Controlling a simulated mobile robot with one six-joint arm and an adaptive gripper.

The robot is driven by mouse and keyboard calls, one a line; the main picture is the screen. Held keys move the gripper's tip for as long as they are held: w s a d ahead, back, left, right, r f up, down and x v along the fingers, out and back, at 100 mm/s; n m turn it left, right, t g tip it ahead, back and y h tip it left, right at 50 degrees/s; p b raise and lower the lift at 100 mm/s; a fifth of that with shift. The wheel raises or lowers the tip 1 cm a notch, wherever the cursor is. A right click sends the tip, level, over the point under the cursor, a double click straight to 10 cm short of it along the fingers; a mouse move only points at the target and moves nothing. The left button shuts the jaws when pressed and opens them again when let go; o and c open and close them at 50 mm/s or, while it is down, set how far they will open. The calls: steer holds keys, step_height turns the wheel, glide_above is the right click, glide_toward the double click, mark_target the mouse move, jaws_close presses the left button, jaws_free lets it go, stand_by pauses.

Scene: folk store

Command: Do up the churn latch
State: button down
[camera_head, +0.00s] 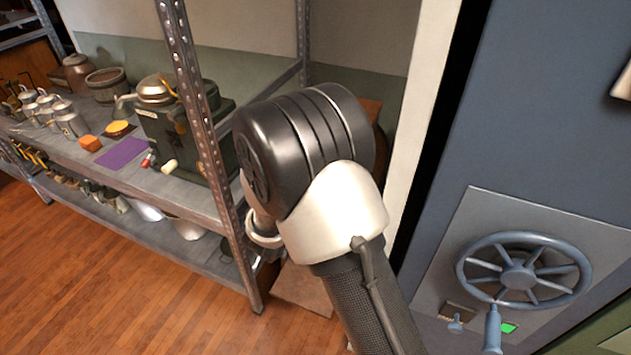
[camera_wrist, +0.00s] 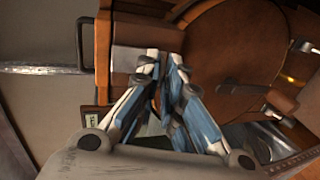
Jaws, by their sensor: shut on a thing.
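The wooden churn (camera_wrist: 240,45) fills the upper part of the wrist view, with a round brown face inside an orange-brown rim. A brown block (camera_wrist: 145,33) sits at its edge, and a dark bent handle (camera_wrist: 83,45) stands out to the left. My gripper (camera_wrist: 165,68) has its blue-padded fingers close together at the edge of the churn, just below the block. It is shut on a small part there, apparently the churn latch, which the fingertips mostly hide. In the head view my arm covers the gripper and most of the churn; only a brown wooden edge (camera_head: 373,107) shows.
A metal shelf rack (camera_head: 205,140) stands left of my arm, holding a dark green machine (camera_head: 180,140), a purple mat (camera_head: 122,153) and several jars. A blue-grey cabinet with a spoked handwheel (camera_head: 518,273) stands close on the right. The wooden floor (camera_head: 110,285) at lower left is clear.

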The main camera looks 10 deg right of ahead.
steer(key=shift+w+d+f+t+h, duration=0.1)
steer(key=shift+d+f+t+h, duration=0.05)
steer(key=shift+f+t+h, duration=0.2)
stand_by(0.4)
steer(key=c, duration=1.8)
jaws_free()
steer(key=shift+w+d+t, duration=0.1)
steer(key=shift+t, duration=0.15)
steer(key=shift+o, duration=0.2)
steer(key=v, duration=1.2)
